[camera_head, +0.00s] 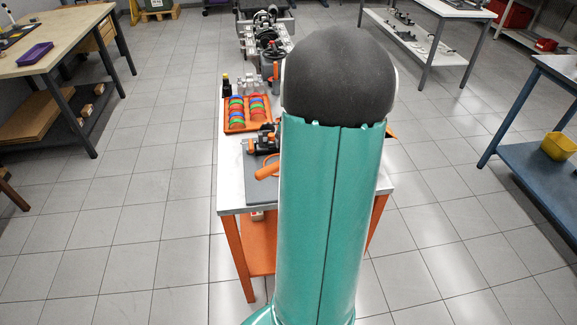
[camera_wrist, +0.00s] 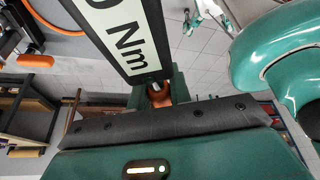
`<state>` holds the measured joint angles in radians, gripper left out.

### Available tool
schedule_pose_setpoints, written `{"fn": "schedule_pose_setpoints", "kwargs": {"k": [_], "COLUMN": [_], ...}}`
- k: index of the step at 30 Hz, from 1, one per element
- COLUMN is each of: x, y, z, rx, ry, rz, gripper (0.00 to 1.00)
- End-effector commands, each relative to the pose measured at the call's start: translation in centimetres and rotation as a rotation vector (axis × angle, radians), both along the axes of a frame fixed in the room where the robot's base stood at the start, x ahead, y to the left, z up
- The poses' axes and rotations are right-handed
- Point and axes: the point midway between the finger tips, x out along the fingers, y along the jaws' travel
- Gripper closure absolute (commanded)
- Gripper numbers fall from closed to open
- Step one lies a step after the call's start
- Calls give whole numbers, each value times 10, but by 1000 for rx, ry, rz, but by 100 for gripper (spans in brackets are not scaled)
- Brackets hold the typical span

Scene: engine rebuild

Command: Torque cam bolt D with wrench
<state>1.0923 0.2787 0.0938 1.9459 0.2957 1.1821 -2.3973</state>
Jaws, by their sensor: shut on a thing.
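My gripper (camera_wrist: 158,88) shows in the wrist view beyond a dark bar with screws. It is shut on the torque wrench, whose dark body (camera_wrist: 101,28) carries a pale label reading "Nm" close to the camera. An orange part (camera_wrist: 156,97) shows between the green fingers. Which part of the wrench this is, I cannot tell. In the head view my teal arm hides the gripper and the wrench. The engine assembly (camera_head: 262,45) stands at the far end, partly behind my arm. Cam bolt D cannot be made out.
The orange-legged table (camera_head: 231,194) bears an orange tray (camera_head: 247,128) of coloured rings, a grey mat and an orange-handled tool (camera_head: 267,170). A wooden workbench (camera_head: 45,60) is at left. A blue shelf (camera_head: 537,153) with a yellow bin (camera_head: 558,147) is at right. The floor between is clear.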

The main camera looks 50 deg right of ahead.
Motion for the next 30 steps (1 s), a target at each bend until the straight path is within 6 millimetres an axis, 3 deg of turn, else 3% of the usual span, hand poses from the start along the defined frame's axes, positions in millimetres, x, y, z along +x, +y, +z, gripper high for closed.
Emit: {"fn": "schedule_pose_setpoints", "kwargs": {"k": [30], "x": [18], "y": [-8], "z": [1], "rx": [-3], "ry": [-2], "rz": [-116], "gripper": [100]}}
